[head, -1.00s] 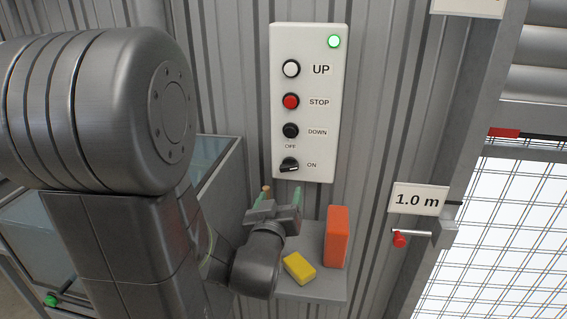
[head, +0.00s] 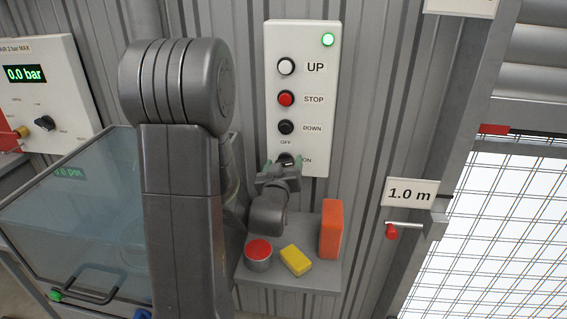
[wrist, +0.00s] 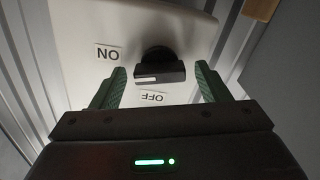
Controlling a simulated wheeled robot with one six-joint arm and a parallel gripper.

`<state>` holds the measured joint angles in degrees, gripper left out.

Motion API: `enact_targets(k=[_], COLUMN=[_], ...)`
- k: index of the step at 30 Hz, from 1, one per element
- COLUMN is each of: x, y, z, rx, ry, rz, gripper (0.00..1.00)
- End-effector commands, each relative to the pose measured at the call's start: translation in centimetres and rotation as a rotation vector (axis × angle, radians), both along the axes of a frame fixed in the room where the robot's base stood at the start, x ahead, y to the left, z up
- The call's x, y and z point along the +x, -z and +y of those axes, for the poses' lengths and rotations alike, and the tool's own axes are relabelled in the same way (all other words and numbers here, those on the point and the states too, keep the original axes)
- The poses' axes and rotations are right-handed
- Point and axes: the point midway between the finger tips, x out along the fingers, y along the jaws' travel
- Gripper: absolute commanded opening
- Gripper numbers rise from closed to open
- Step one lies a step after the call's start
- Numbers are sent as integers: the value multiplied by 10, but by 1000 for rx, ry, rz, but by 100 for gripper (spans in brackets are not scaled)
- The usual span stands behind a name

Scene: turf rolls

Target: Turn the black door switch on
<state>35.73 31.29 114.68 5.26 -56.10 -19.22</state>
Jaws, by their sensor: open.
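The black door switch (head: 286,158) is the lowest control on the white panel (head: 315,85), with OFF printed above it and ON to its right. In the wrist view, which is upside down, the switch (wrist: 160,62) has its bar lying roughly level, with a white mark on the left half. The ON label (wrist: 107,52) is left of it and the OFF label (wrist: 152,97) below. My gripper (head: 284,164) is open at the switch. Its green fingers stand on either side of the knob in the wrist view, with gaps showing. Finger depth along the knob is unclear.
UP (head: 286,66), STOP (head: 286,98) and DOWN (head: 286,127) buttons sit above the switch. Below, a shelf holds a red-topped can (head: 259,251), a yellow block (head: 296,260) and an orange block (head: 331,229). A red-tipped lever (head: 392,231) is right, a glass-lidded box (head: 75,215) left.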

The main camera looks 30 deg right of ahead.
Motion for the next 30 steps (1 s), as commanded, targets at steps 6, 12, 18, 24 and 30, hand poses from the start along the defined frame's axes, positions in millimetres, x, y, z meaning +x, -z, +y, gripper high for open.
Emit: enact_targets(k=[6,12,18,24,30], x=[1,1,1,1,1], y=[0,0,1,5,5], z=[-1,-1,-1,-1,-1], rx=[0,0,1,38,114], ry=[0,0,0,0,1], rz=[0,0,-1,-36,-103], gripper=[69,44,24,24,24])
